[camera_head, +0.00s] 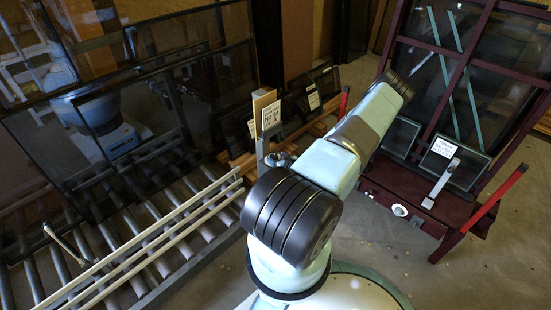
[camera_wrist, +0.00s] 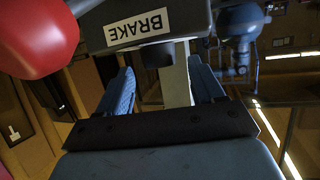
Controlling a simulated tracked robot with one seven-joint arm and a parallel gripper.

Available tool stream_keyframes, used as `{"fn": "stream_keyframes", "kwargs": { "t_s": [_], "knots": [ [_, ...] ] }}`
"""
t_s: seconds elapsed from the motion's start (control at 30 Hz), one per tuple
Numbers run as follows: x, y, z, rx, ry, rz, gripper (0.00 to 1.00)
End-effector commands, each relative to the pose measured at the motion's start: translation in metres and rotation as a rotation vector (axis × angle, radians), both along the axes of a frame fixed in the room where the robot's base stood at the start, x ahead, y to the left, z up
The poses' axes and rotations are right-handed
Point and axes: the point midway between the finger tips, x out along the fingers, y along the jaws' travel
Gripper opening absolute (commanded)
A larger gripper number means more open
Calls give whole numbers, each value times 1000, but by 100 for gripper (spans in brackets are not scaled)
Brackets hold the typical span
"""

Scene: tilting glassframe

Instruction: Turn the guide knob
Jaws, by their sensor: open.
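My gripper (camera_wrist: 162,72) is open in the wrist view, with its two blue-grey fingers apart. A pale upright post shows between the fingers, behind a dark box with a BRAKE label (camera_wrist: 137,26). A grey knob-like fitting (camera_wrist: 241,24) is at the upper right of the wrist view, beyond and to the right of the fingers. I cannot tell whether it is the guide knob. In the head view a small grey fitting (camera_head: 278,159) sits by a post, beside my arm. My gripper is not visible there.
A large red rounded part (camera_wrist: 35,35) is close at the upper left of the wrist view. In the head view, a roller conveyor (camera_head: 150,216) with pale rails and dark glass frames (camera_head: 170,95) fills the left. A maroon rack (camera_head: 395,190) with red handles stands right.

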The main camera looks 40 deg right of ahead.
Motion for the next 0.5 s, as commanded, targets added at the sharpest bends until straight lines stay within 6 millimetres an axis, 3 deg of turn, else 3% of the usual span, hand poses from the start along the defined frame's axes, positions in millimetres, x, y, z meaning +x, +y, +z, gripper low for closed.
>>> {"fn": "stream_keyframes", "kwargs": {
  "t_s": [0.2,0.5],
  "knots": [
    [18,-3,-7,0,-1,1,67],
    [21,-4,-9,-1,0,1,67]
  ]
}}
